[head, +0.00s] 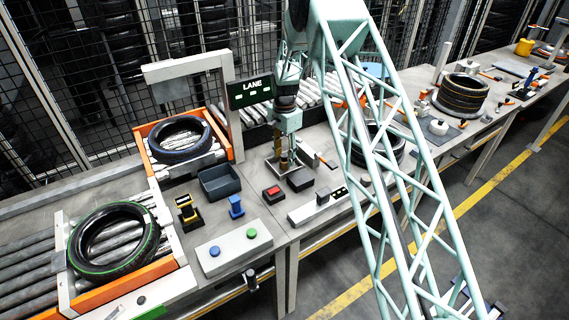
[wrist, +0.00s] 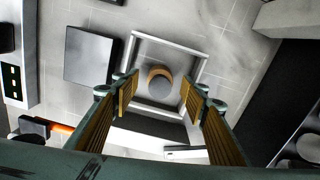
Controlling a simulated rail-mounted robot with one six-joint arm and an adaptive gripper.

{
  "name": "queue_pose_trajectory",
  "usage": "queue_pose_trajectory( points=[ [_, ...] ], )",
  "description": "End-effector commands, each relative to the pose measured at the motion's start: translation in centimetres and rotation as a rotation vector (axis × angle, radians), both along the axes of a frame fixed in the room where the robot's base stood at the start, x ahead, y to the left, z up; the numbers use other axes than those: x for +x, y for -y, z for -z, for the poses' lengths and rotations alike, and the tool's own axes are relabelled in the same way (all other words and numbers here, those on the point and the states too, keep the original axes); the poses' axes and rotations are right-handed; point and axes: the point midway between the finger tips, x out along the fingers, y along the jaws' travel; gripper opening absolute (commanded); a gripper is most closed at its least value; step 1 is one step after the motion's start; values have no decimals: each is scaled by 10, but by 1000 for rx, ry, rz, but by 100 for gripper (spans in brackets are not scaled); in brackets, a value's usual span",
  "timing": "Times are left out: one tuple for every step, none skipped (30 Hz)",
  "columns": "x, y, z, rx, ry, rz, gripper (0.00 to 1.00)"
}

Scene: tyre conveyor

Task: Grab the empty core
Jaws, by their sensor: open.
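The core (wrist: 160,84), a short round piece with a tan side and a grey top, stands inside a square pale-rimmed tray (wrist: 196,48) in the wrist view. My gripper (wrist: 158,92) is open above it, one ribbed finger on each side. There are gaps between the fingers and the core. The core is hard to make out there behind the fingers.
A dark flat block (wrist: 91,54) lies left of the tray. In the head view, a red-topped box (head: 273,194), a grey bin (head: 219,181) and a button panel (head: 233,248) stand nearby. Tyres lie on the rollers at left, one with a green stripe (head: 114,241).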

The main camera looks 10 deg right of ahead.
Motion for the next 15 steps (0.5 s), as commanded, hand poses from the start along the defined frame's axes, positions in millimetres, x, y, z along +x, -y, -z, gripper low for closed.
queue_pose_trajectory(
  points=[
    [0, 0, 6, 0, -1, 0, 40],
    [0, 0, 8, 0, -1, 0, 40],
    [0, 0, 12, 0, -1, 0, 40],
    [0, 0, 14, 0, 0, 0, 40],
    [0, 0, 16, 0, 0, 0, 40],
    [0, 0, 18, 0, 0, 0, 40],
    [0, 0, 19, 0, 0, 0, 40],
    [0, 0, 20, 0, 0, 0, 40],
    [0, 0, 21, 0, 0, 0, 40],
    [0, 0, 21, 0, 0, 0, 40],
    [0, 0, 21, 0, 0, 0, 40],
    [0, 0, 21, 0, 0, 0, 40],
    [0, 0, 21, 0, 0, 0, 40],
    [0, 0, 20, 0, 0, 0, 40],
    [0, 0, 20, 0, 0, 0, 40]
  ],
)
